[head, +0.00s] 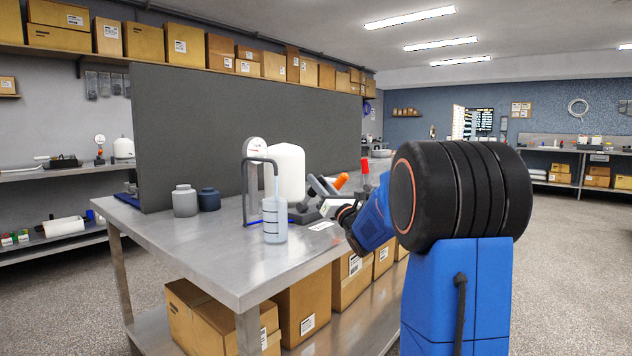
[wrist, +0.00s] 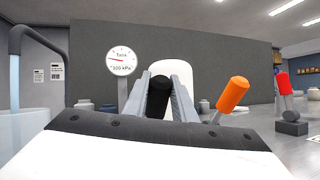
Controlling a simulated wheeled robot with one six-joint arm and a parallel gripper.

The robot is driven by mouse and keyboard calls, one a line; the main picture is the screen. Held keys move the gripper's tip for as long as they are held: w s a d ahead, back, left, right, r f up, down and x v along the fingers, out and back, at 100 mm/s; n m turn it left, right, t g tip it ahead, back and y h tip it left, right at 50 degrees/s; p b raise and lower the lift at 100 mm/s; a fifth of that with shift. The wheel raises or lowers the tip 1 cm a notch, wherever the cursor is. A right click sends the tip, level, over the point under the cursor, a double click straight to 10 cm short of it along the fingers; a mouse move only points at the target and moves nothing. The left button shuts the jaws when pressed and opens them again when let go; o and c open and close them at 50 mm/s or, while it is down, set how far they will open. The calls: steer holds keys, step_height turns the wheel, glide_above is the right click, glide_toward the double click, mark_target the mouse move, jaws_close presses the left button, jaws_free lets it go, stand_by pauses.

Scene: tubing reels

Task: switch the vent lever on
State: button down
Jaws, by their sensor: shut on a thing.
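My gripper (head: 320,190) reaches over the bench beside the white tank (head: 286,170). In the wrist view my gripper (wrist: 163,82) has its two grey fingers closed around a black lever handle (wrist: 158,97). The handle's base is hidden behind my gripper body. A lever with an orange handle (wrist: 232,94) stands tilted just right of the fingers, apart from them; its orange handle also shows in the head view (head: 341,181). A red-handled lever (wrist: 283,84) stands farther right. No label shows which lever is the vent.
A bent dark pipe (head: 245,180) stands over a clear cylinder (head: 274,218) left of my gripper. A dark panel (head: 240,100) backs the metal bench (head: 215,255). The bench's front left is clear.

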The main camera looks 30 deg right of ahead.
steer(key=shift+s+f, duration=0.15)
stand_by(0.3)
steer(key=c, duration=1.5)
jaws_free()
steer(key=shift+d, duration=0.1)
steer(key=shift+o, duration=0.2)
steer(key=v, duration=1.7)
steer(key=shift+f, duration=0.25)
steer(key=shift+s, duration=0.1)
